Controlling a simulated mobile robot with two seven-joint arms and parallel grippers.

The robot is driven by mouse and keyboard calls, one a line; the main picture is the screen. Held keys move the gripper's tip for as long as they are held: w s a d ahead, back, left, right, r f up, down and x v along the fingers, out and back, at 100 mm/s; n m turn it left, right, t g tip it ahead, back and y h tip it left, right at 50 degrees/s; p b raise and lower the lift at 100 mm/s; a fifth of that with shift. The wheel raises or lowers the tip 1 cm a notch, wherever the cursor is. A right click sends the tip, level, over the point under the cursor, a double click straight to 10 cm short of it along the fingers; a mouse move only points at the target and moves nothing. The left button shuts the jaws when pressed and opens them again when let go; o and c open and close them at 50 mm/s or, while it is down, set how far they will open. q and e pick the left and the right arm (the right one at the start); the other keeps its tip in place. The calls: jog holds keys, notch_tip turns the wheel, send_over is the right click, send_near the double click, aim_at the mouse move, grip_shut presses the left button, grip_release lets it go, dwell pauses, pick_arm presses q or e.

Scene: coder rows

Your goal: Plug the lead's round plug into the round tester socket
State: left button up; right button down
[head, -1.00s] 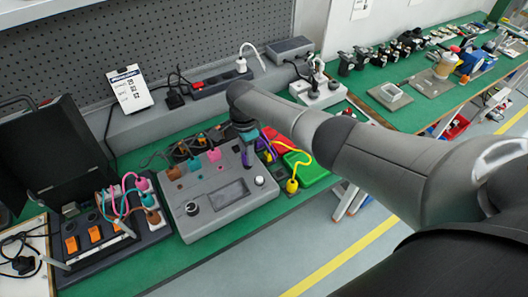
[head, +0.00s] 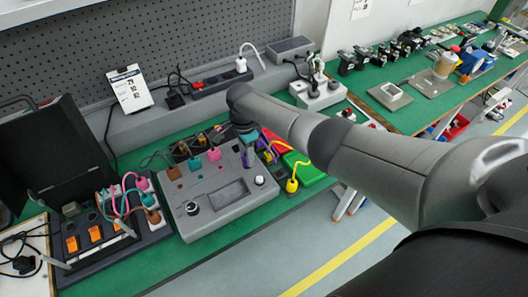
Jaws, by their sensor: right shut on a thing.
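The tester (head: 222,214) is a grey box with a dark display and knobs, on the green bench. Brown (head: 174,173), teal (head: 194,163) and pink (head: 214,154) plugs stand along its back edge. My right gripper (head: 247,143) is low over the tester's back right corner, mostly hidden by my own arm. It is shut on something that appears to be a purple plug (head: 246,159). The plug's shape, its socket and any contact between them are too small or hidden to tell. My left gripper is not in view.
A yellow lead with a yellow plug (head: 291,185) hangs over the green bin (head: 306,170) on the right. An open black case (head: 50,150) and a panel with orange switches (head: 95,233) stand left. A power strip (head: 222,84) lies behind.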

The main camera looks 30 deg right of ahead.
jog(key=shift+f, duration=0.25)
dwell(0.3)
jog(key=shift+c, duration=2.2)
grip_release()
jog(key=shift+r, duration=0.5)
notch_tip(320, 180, up, 14)
jog(key=p, duration=0.4)
jog(key=shift+r+p, duration=0.15)
jog(key=shift+p, duration=0.15)
